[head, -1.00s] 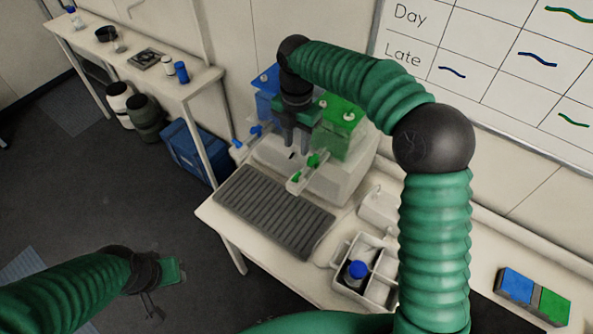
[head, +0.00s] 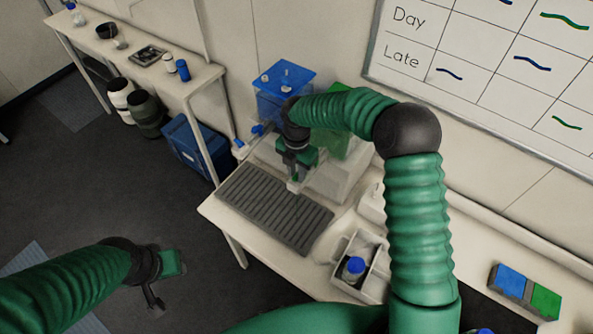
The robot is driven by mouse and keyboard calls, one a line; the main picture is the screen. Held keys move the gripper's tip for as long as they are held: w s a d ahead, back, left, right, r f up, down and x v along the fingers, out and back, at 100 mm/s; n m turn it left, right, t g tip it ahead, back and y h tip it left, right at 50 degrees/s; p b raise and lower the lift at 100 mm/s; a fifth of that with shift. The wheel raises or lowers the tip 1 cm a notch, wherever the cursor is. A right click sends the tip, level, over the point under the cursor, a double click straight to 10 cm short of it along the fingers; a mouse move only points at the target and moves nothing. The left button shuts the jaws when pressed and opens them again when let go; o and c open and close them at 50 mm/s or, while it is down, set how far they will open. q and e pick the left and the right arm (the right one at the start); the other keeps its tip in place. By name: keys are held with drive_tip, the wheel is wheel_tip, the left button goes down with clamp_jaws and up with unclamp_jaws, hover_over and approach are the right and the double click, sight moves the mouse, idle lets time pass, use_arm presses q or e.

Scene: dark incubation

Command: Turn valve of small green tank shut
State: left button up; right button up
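The small green tank (head: 336,142) stands on a white base at the back of the bench, beside a blue tank (head: 283,86). My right arm and wrist cover much of it. My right gripper (head: 296,174) points down at the tap in front of the green tank. A bit of the green valve (head: 295,179) shows at its fingertips; whether the fingers touch it, and how far apart they are, I cannot tell. My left gripper (head: 156,300) hangs over the floor at lower left, away from the bench; its finger opening is unclear.
A dark ribbed drip tray (head: 272,212) lies in front of the taps. A white caddy (head: 376,274) holds a blue-capped bottle (head: 353,268). A blue and green block (head: 526,291) lies at right.

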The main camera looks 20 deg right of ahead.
clamp_jaws()
drive_tip(key=shift+r, duration=0.1)
drive_tip(key=m+b, duration=0.1)
drive_tip(key=m, duration=0.4)
drive_tip(key=shift+w+m, duration=0.15)
drive_tip(key=shift+m, duration=0.15)
drive_tip(key=m, duration=0.5)
drive_tip(key=shift+b, duration=0.4)
drive_tip(key=m, duration=0.4)
drive_tip(key=shift+r, duration=0.1)
drive_tip(key=shift+d+m+b, duration=0.1)
drive_tip(key=shift+m+b, duration=0.35)
drive_tip(key=shift+m, duration=1.25)
drive_tip(key=shift+w+r, duration=0.1)
